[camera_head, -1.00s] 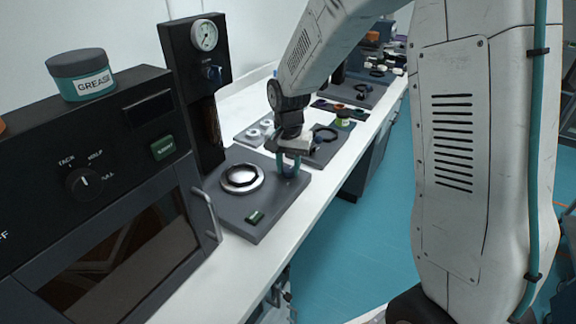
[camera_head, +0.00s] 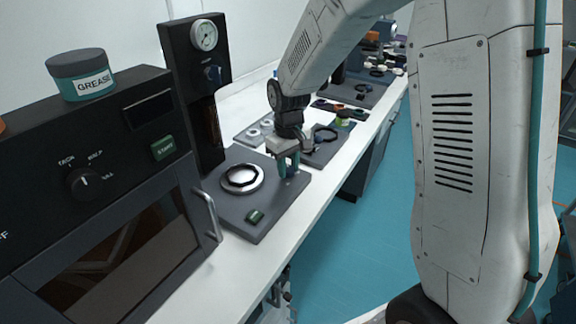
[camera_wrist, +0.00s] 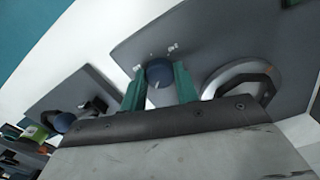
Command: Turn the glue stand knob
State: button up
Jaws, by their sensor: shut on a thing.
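The glue stand is a dark grey plate (camera_head: 262,207) with a round silver-rimmed disc (camera_head: 241,179) on top. Its blue knob (camera_wrist: 158,72) shows in the wrist view, with a light pointer line and small white marks on the plate beyond it. My gripper (camera_head: 288,165) stands over the right part of the plate, its teal fingers pointing down. In the wrist view my gripper (camera_wrist: 159,86) has one finger on each side of the knob and is shut on it. In the head view the fingers mostly hide the knob.
A black column with a gauge (camera_head: 204,35) stands behind left. A black oven-like box (camera_head: 85,200) with a grease jar (camera_head: 80,75) is at left. Other stations line the white bench beyond.

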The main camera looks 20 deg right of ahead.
aim_at(288, 169)
jog(key=n, duration=0.5)
jog(key=shift+n, duration=2.5)
jog(key=o, duration=1)
jog(key=shift+c, duration=0.2)
notch_tip(288, 169, up, 8)
jog(key=shift+f, duration=0.1)
